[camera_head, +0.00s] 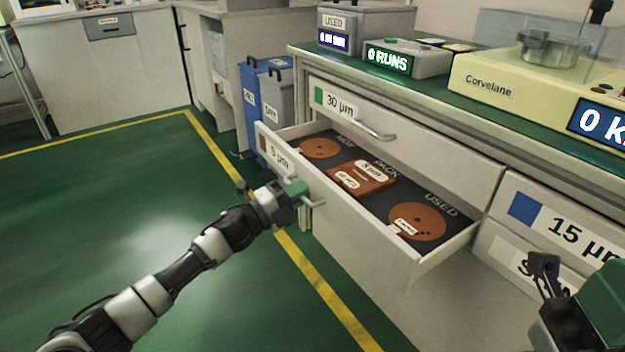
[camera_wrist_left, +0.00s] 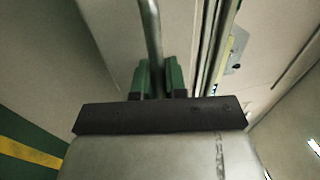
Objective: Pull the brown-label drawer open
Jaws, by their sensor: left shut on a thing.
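The brown-label drawer (camera_head: 355,245), marked 5 µm with a small brown square, stands pulled well out of the cabinet. Inside are a brown disc (camera_head: 319,148) at the NEW end, a brown pack (camera_head: 358,182) in the middle and another brown disc (camera_head: 417,222) at the USED end. My left gripper (camera_head: 299,191) is at the drawer's front, shut on its handle (camera_head: 316,204). In the left wrist view the handle (camera_wrist_left: 151,40) runs between the green fingers (camera_wrist_left: 158,80). My right gripper (camera_head: 546,268) is partly in view at the lower right; its jaw opening is unclear.
The 30 µm drawer (camera_head: 420,140) above is closed, as is the 15 µm drawer (camera_head: 535,220) at right. The counter (camera_head: 440,98) holds a runs display (camera_head: 392,60) and a Corvelane machine (camera_head: 490,84). Blue and grey bins (camera_head: 268,95) stand behind. Green floor at left is clear.

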